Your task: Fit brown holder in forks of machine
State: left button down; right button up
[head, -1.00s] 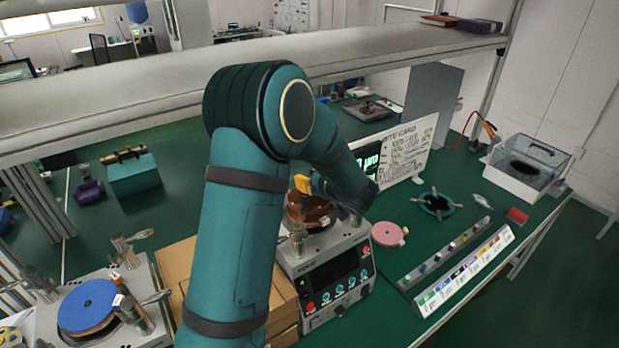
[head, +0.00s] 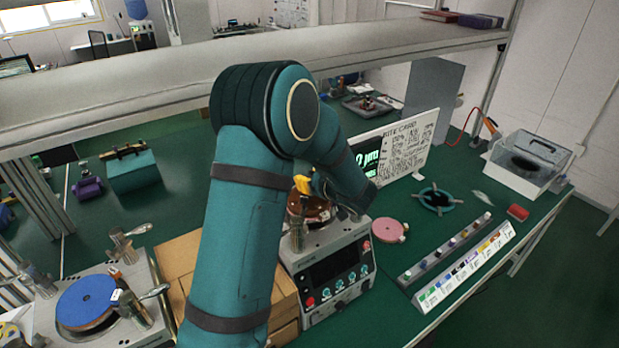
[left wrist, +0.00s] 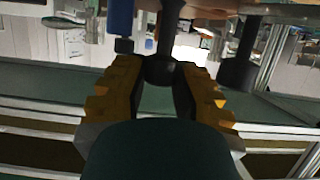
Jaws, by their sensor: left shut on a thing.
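The brown holder (head: 317,207) shows in the head view on top of the grey machine (head: 335,272), partly hidden by my arm. An upright metal post of the machine's forks (head: 297,234) stands at its front. My left gripper (head: 304,187) is just above the holder, with one yellow finger showing. In the left wrist view its yellow fingers (left wrist: 160,72) are closed around a dark rounded knob with a stem, which looks like the holder's handle. Whether the holder sits fully between the forks is hidden. My right gripper is not in view.
A second machine with a blue disc (head: 87,303) stands at the left front, beside cardboard boxes (head: 180,262). A pink disc (head: 388,231), a dark ring (head: 437,199) and a row of bottles (head: 445,248) lie to the right. A white card (head: 408,145) stands behind.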

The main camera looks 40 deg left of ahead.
pick_arm(q)
jog(key=shift+f, duration=0.1)
jog(key=c, duration=0.8)
grip_release()
jog(key=shift+o, duration=0.2)
jog(key=shift+f, duration=0.1)
jog(key=shift+d, duration=0.1)
jog(key=v, duration=1.2)
jog(key=shift+s, duration=0.1)
